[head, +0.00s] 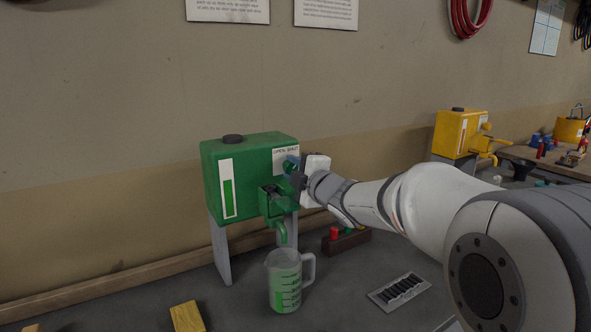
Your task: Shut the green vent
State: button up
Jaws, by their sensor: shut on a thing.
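The green drum (250,175) stands on legs against the wall, with a level gauge on its front and a dark cap on top. The green vent (289,166) is a small fitting at the drum's upper right front, below a white label. My gripper (296,178) is at the vent and shut on it. The jaws partly hide it, so I cannot tell how far it is turned. The green tap (280,225) is just below, its spout over a clear measuring jug (285,282) holding green liquid.
A yellow drum (457,135) with a tap stands at the right, near a bench (545,158) with tools. A small rack with coloured knobs (345,240), a floor grate (399,291) and a yellow wooden block (186,317) are nearby. My arm crosses from the right.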

jog(key=o, duration=1)
jog(key=shift+c, duration=0.2)
jog(key=shift+d, duration=0.1)
jog(key=v, duration=0.7)
jog(key=shift+s+d, duration=0.2)
jog(key=shift+s, duration=0.1)
